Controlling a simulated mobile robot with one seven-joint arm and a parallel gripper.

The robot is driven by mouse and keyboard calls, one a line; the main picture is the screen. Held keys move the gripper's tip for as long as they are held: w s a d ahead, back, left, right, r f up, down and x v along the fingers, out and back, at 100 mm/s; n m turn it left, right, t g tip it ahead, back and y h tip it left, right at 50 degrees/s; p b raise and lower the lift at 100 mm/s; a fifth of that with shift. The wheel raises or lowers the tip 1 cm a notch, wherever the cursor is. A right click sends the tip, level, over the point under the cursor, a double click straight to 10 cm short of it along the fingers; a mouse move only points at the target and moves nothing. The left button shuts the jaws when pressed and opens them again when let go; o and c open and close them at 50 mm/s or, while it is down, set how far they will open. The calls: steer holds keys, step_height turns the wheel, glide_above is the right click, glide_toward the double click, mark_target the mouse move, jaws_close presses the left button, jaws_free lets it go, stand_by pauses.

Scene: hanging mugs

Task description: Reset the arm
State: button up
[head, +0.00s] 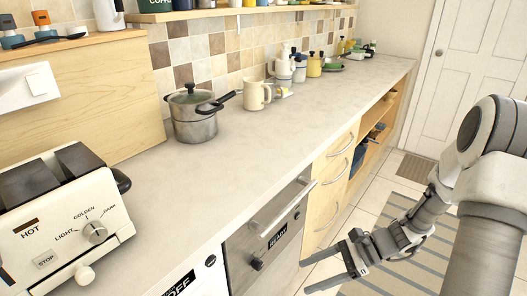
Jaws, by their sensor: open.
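My gripper (332,270) is in the lower middle-right of the head view, with its two fingers apart and nothing between them. It is in front of the counter's cabinets, over the floor side. My arm reaches in from the right edge. A cream mug (256,96) stands upright on the counter, near the tiled wall and well away from my gripper.
The counter (300,125) has a clear middle stretch. A steel pot (194,118) and a toaster (62,215) stand on it. Several bottles and jars crowd the far end. An oven (268,235) and drawers (336,172) are below. A striped rug (385,250) lies on the floor.

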steer(key=s+r+n+t+h+p, duration=0.2)
steer(key=s+r+n+h+p, duration=0.1)
steer(key=r, duration=0.9)
steer(key=s+d+r+n+t+h+p, duration=0.1)
steer(key=s+r+n+h+p, duration=0.3)
steer(key=r+n, duration=0.4)
steer(key=s+d+r+n+t+h+p, duration=0.1)
steer(key=s+r+n+t+h+p, duration=0.2)
steer(key=r, duration=1.2)
steer(key=s+n+h+p, duration=0.1)
steer(key=n+p, duration=0.1)
steer(key=n, duration=0.1)
steer(key=shift+s+d+r+h, duration=0.2)
steer(key=shift+s+r+h, duration=0.1)
steer(key=shift+h, duration=0.1)
steer(key=shift+a+n, duration=0.1)
steer(key=shift+n, duration=0.2)
steer(key=shift+w, duration=0.1)
